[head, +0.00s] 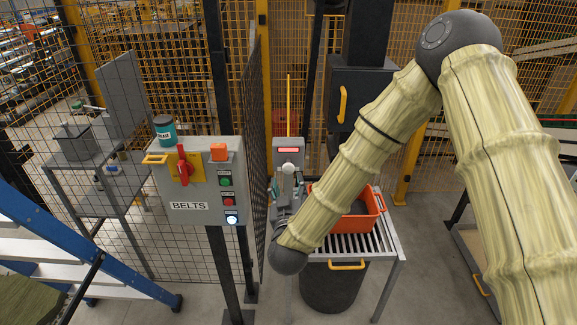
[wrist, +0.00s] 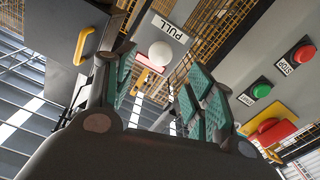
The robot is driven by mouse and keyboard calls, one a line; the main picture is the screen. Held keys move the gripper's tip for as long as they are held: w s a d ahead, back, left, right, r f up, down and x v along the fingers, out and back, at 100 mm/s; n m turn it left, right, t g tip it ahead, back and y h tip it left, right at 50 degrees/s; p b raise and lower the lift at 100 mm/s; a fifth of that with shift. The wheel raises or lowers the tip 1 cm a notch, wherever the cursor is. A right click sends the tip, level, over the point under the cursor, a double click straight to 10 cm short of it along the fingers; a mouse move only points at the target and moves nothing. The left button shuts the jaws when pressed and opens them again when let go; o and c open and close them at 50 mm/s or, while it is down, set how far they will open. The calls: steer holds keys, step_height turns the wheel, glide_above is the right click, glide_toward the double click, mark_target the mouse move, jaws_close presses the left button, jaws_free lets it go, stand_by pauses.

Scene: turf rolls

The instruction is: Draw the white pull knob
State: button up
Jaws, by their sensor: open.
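The white pull knob (wrist: 160,53) is a round white ball below a plate marked PULL (wrist: 170,27) in the wrist view. My gripper (wrist: 162,75) is open, with one green-padded finger left of the knob and the other to its right and lower. The knob appears between and beyond the fingertips, with no visible contact; the exact depth gap is hard to tell. In the head view, the white knob (head: 287,169) shows small on the grey post below a red display (head: 288,150). The fingers are hard to make out there beside my sleeved arm.
An orange crate (head: 368,220) sits on a roller stand (head: 385,245) to the right. A blue ladder (head: 85,245) is at lower left.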

mark_target(288, 169)
steer(key=w+p, duration=0.3)
steer(key=w, duration=0.4)
steer(key=shift+w+r, duration=0.1)
steer(key=shift+w, duration=0.25)
steer(key=shift+w+p, duration=0.3)
steer(key=shift+w, duration=0.3)
